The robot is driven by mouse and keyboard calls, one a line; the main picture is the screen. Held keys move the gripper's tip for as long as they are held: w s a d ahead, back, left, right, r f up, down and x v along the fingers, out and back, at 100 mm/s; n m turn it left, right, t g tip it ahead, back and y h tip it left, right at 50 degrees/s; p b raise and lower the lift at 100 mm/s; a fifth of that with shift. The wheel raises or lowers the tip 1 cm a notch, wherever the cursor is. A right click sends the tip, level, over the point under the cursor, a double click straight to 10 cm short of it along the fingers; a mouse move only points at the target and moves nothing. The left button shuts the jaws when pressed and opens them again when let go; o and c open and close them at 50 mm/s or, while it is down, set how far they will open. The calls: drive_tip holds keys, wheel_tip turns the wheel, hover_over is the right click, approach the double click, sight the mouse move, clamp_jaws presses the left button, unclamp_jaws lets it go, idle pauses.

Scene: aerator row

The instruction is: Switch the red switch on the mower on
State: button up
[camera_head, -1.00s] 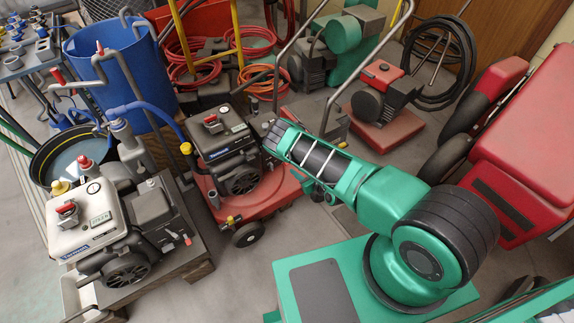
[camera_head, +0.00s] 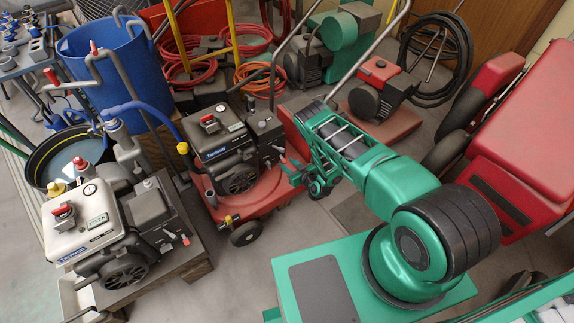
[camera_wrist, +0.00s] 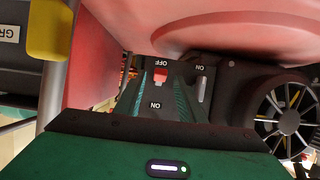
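The mower with the red deck (camera_head: 212,187) and black engine (camera_head: 222,150) stands in the middle of the head view. In the wrist view, labels appear upside down. A small red switch (camera_wrist: 160,75) sits on a dark panel, close beside the OFF label (camera_wrist: 162,62); an ON label (camera_wrist: 155,104) lies on its other side. My gripper (camera_head: 292,170) is at the right side of this mower. In the wrist view its teal-ridged fingers (camera_wrist: 161,88) appear apart, one on each side of the switch, with nothing held. Contact with the switch cannot be told.
A pale lever (camera_wrist: 202,89) and a flywheel (camera_wrist: 284,108) are right of the switch. The pink-red deck (camera_wrist: 220,25) fills the top. A cream engine (camera_head: 85,222) stands left, a red-topped machine (camera_head: 378,72) behind, and a red cart (camera_head: 525,150) right.

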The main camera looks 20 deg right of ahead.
sight(284, 159)
drive_tip(key=shift+x, duration=0.85)
clamp_jaws()
drive_tip(key=shift+w+r+g+h, duration=0.1)
drive_tip(key=shift+r+g+h, duration=0.6)
drive_tip(key=shift+g, duration=0.8)
drive_tip(key=shift+w+r+g+h, duration=0.1)
drive_tip(key=shift+r+g+h, duration=0.1)
drive_tip(key=shift+r+g, duration=0.55)
drive_tip(key=shift+w+r+g+h, duration=0.1)
drive_tip(key=shift+r+g+h, duration=0.1)
drive_tip(key=shift+g, duration=0.95)
